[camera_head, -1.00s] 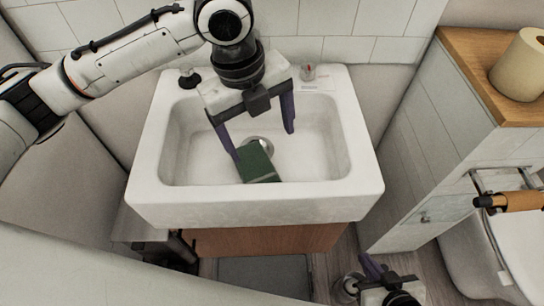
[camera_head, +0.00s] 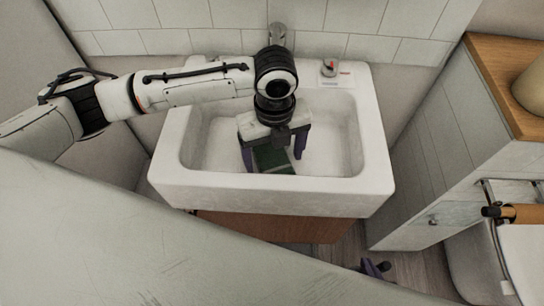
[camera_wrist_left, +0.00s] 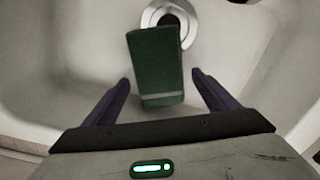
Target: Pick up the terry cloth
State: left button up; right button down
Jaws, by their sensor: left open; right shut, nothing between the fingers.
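The terry cloth (camera_head: 273,160) is a dark green folded rectangle with a pale stripe near one end. It lies in the white sink basin (camera_head: 335,130). In the left wrist view the cloth (camera_wrist_left: 156,65) partly covers the drain (camera_wrist_left: 172,17). My left gripper (camera_head: 274,165) is open, pointing down into the basin, with its purple fingers on either side of the cloth. In the wrist view the fingers (camera_wrist_left: 160,88) flank the cloth's near end, with a gap on both sides. My right gripper (camera_head: 376,268) shows only as a small purple part low in the head view.
The sink's front rim (camera_head: 270,192) stands before the basin, and a tap (camera_head: 277,34) is at the back. A red-marked knob (camera_head: 329,67) sits on the back right ledge. A cabinet (camera_head: 440,150) and toilet paper holder (camera_head: 515,213) are at the right.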

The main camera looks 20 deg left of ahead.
pick_arm(q)
jog(key=shift+f, duration=0.55)
jog(key=c, duration=1.2)
jog(key=shift+r, duration=0.15)
notch_tip(320, 180, up, 28)
jog(key=p, duration=0.3)
